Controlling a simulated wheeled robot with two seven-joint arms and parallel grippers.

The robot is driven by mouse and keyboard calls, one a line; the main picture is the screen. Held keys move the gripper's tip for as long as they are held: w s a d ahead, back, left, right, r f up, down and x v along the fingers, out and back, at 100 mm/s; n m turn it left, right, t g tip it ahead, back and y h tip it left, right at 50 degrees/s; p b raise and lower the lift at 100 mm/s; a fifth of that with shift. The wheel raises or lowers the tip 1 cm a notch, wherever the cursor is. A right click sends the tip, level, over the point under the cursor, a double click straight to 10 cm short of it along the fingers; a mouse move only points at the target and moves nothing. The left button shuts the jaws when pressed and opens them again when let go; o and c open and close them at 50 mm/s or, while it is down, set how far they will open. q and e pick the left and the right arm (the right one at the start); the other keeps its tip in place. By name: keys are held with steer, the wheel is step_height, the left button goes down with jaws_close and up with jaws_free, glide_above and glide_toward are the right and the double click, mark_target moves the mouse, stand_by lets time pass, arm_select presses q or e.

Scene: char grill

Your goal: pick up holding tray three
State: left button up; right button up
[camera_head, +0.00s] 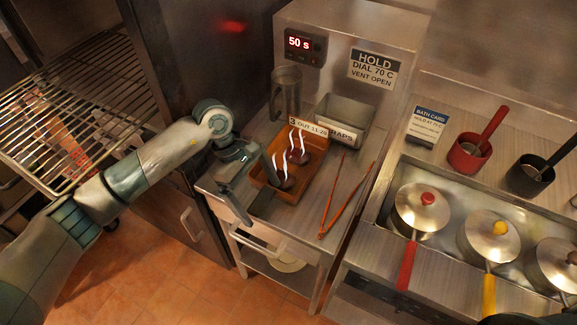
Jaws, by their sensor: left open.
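The holding tray is an orange-brown rectangular tray (318,178) on the steel counter, with a label (308,127) at its far end that seems to start with a 3. Dark round pieces (297,156) with white steam-like marks lie in it. My left gripper (262,201) is open at the tray's left side. One finger reaches over the tray's interior and the other hangs outside its left wall. I cannot tell whether either finger touches the wall. The gripper hides part of the tray's left edge. My right gripper is not seen.
Red-brown tongs (335,203) lie right of the tray. A steel bin (341,128) and a clear jug (286,94) stand behind it. Lidded pots (421,207) sit in a well at right. A wire rack (62,112) is at left.

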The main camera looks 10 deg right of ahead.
arm_select(q)
steer(key=c, duration=1.5)
steer(key=shift+r, duration=0.15)
steer(key=shift+r, duration=1.2)
steer(key=shift+d+r, duration=0.1)
steer(key=shift+r, duration=0.75)
steer(key=s+d+r, duration=0.2)
steer(key=s, duration=0.1)
steer(key=s+d+r+p, duration=0.1)
steer(key=s+d+r, duration=0.1)
steer(key=s, duration=0.1)
steer(key=s+d+r, duration=0.2)
steer(key=s, duration=0.1)
steer(key=shift+s+d+r, duration=0.2)
steer(key=shift+d+r, duration=0.15)
steer(key=shift+d, duration=0.05)
